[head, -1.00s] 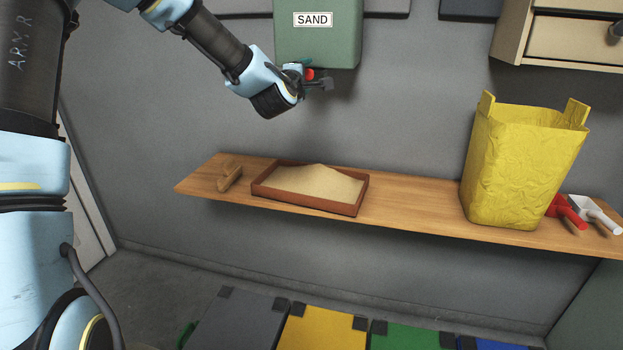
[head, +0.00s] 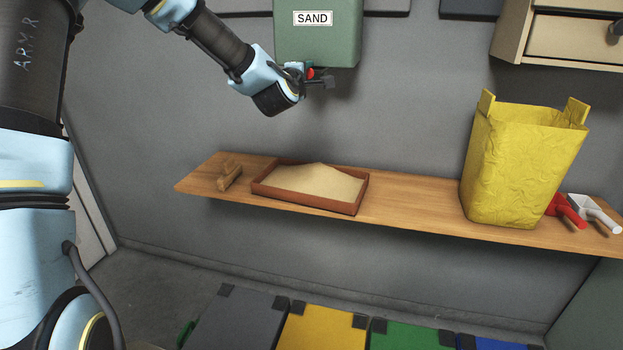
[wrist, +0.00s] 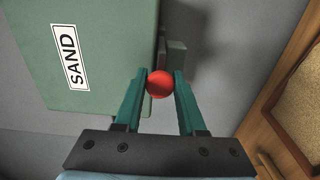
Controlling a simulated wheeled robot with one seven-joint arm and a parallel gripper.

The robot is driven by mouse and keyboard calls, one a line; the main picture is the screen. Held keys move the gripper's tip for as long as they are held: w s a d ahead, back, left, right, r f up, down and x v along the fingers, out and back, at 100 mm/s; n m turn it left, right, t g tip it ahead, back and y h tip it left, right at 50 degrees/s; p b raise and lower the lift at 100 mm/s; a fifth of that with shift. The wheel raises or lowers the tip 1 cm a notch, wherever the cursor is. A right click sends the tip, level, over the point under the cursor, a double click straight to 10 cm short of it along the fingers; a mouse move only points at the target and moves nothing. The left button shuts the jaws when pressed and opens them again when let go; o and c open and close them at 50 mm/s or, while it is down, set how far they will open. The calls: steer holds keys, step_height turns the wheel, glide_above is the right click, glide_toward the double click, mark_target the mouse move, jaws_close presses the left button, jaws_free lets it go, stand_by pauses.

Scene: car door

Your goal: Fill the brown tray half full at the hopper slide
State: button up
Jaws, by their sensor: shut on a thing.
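The brown tray (head: 300,198) sits on the wooden shelf below the hopper, with sand (head: 318,180) heaped in it, highest toward the back middle. Part of it also shows at the right of the wrist view (wrist: 290,142). The green hopper (head: 318,42) labelled SAND hangs on the wall above the tray. My gripper (head: 312,75) is at the hopper's underside. In the wrist view its two green fingers (wrist: 160,88) are closed on a red ball knob (wrist: 159,84) beside the hopper. The slide itself is mostly hidden, and no falling sand can be made out.
A wooden brush-like block (head: 230,177) lies left of the tray on the shelf (head: 410,205). The shelf between tray and bag is clear. Coloured bins line the floor.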

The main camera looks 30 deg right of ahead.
jaws_close()
steer(key=shift+s+a+f, duration=0.1)
steer(key=shift+b+v, duration=0.5)
steer(key=shift+v, duration=1.35)
steer(key=shift+b+x, duration=0.3)
steer(key=shift+x, duration=1.6)
steer(key=o, duration=1.5)
jaws_free()
